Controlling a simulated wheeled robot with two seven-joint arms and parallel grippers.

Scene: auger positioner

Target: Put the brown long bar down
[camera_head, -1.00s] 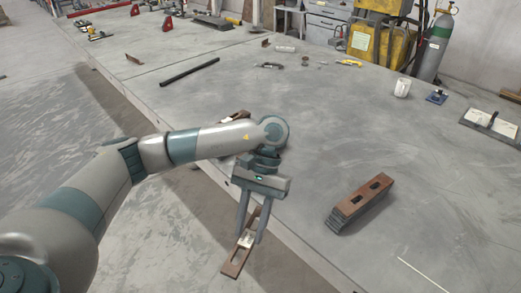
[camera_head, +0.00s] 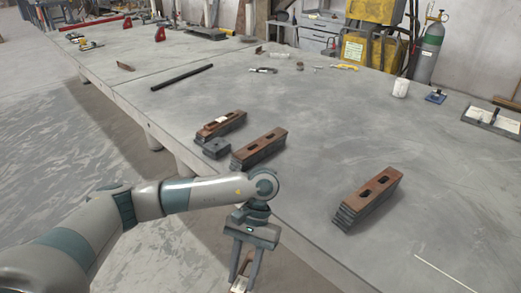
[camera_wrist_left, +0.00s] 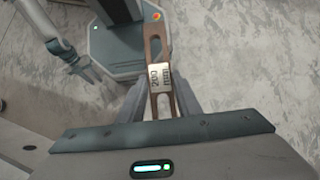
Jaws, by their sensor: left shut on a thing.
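My left gripper (camera_head: 243,270) is shut on the brown long bar and holds it in the air beyond the near edge of the table, over the floor. The bar (camera_wrist_left: 160,78) is brown and slotted, with a pale label reading 200 mm, in the left wrist view. It runs between the two fingers there. In the head view its lower part is cut off by the bottom edge.
The grey table (camera_head: 310,120) carries brown-topped bar stacks: one at right (camera_head: 368,197), one at centre (camera_head: 258,148), and one farther left (camera_head: 221,124) beside a small dark block (camera_head: 216,148). A black rod (camera_head: 182,77) lies farther back. Bare tabletop lies between the centre and right stacks.

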